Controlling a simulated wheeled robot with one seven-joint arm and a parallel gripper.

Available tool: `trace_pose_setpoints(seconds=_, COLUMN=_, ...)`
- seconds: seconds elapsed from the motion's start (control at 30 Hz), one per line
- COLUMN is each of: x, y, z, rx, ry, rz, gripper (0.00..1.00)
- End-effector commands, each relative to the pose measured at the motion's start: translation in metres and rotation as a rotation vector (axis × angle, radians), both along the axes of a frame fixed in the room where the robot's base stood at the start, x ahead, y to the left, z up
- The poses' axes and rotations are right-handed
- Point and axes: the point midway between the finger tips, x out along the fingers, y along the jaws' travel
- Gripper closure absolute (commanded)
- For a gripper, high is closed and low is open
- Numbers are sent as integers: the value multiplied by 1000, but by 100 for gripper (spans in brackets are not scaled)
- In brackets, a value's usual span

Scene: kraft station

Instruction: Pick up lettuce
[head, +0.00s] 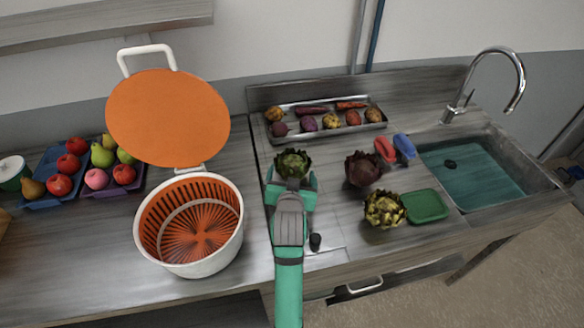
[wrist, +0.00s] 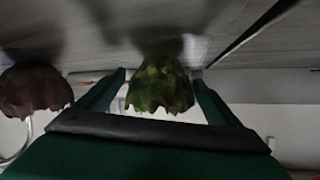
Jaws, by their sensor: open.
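A green leafy head of lettuce (head: 293,162) sits on the counter below the metal tray. My gripper (head: 291,180) is at its near side, with one finger to each side of its lower part. In the wrist view, where the counter appears at the top, the lettuce (wrist: 160,86) shows between the two spread fingers of my gripper (wrist: 158,82). The gripper is open, and a gap seems to show beside the lettuce. Whether either finger touches it is unclear. A dark red leafy head (head: 361,169) and a yellow-green leafy head (head: 384,210) stand to the right.
A white-and-orange strainer pot (head: 226,245) with a raised orange lid (head: 168,117) stands left of my arm. A metal tray of vegetables (head: 376,114) lies behind. Fruit trays are far left.

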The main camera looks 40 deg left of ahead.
Motion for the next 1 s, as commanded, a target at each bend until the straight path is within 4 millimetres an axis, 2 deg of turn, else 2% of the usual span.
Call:
trace_pose_setpoints(seconds=0.03, x=0, y=0, z=0, rx=0, ry=0, rz=0, gripper=13)
trace_pose_setpoints(seconds=0.07, x=0, y=0, z=0, rx=0, ry=0, rz=0, gripper=18)
trace_pose_setpoints(seconds=0.23, x=0, y=0, z=0, rx=-1, ry=1, rz=0, gripper=59)
trace_pose_setpoints(seconds=0.67, x=0, y=0, z=6, rx=0, ry=-1, rz=0, gripper=60)
trace_pose_setpoints(seconds=0.9, x=2, y=-2, z=34, rx=1, ry=-4, rz=-4, gripper=60)
trace_pose_setpoints(seconds=1.0, x=-3, y=-10, z=49, rx=2, ry=-5, rz=-6, gripper=60)
